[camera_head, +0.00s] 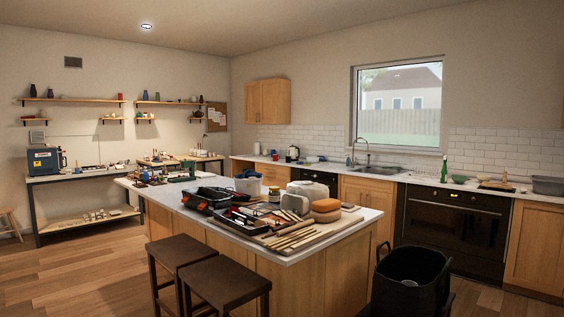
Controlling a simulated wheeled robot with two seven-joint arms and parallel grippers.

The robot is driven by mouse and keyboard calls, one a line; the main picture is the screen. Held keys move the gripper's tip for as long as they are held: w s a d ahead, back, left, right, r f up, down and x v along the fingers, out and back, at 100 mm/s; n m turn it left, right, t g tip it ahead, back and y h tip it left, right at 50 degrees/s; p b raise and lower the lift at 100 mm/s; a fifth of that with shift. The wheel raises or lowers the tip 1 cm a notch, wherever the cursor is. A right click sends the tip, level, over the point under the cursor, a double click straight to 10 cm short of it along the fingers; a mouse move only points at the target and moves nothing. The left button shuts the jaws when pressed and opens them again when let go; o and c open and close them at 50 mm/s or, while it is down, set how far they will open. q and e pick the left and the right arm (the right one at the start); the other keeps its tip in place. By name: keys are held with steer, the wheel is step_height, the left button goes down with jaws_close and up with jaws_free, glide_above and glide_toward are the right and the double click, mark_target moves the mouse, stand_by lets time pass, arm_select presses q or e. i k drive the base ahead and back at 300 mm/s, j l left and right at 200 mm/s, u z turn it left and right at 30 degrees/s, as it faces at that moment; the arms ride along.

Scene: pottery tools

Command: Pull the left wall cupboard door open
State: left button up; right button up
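The wooden wall cupboard (268,101) hangs on the far wall in the corner, left of the window. It is small in the picture. Its left door (253,103) and right door (275,102) both look shut. Handles are too small to make out clearly. Neither of my grippers is in view, so their state and their place relative to the cupboard do not show.
A kitchen island (290,258) covered with pottery tools stands between me and the cupboard. Two dark stools (226,282) stand at its near side. A black tub (411,280) is at the lower right. A counter (340,169) runs below the cupboard. Wooden floor (70,275) is clear at the left.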

mark_target(251, 89)
steer(key=i+j+u, duration=0.6)
steer(key=i+u, duration=0.2)
steer(key=i+j+u, duration=0.1)
steer(key=i+u, duration=0.65)
steer(key=i, duration=0.95)
steer(key=i+j+z, duration=0.1)
steer(key=i, duration=1.3)
steer(key=i+z, duration=0.25)
steer(key=i, duration=0.45)
steer(key=i+j+z, duration=0.1)
steer(key=i+z, duration=0.15)
steer(key=i, duration=0.45)
steer(key=i+u, duration=0.15)
steer(key=i, duration=0.6)
steer(key=i+l+u, duration=0.15)
steer(key=i, duration=0.55)
steer(key=i+z, duration=0.2)
steer(key=i, duration=0.55)
steer(key=i+j+z, duration=0.2)
steer(key=i, duration=0.5)
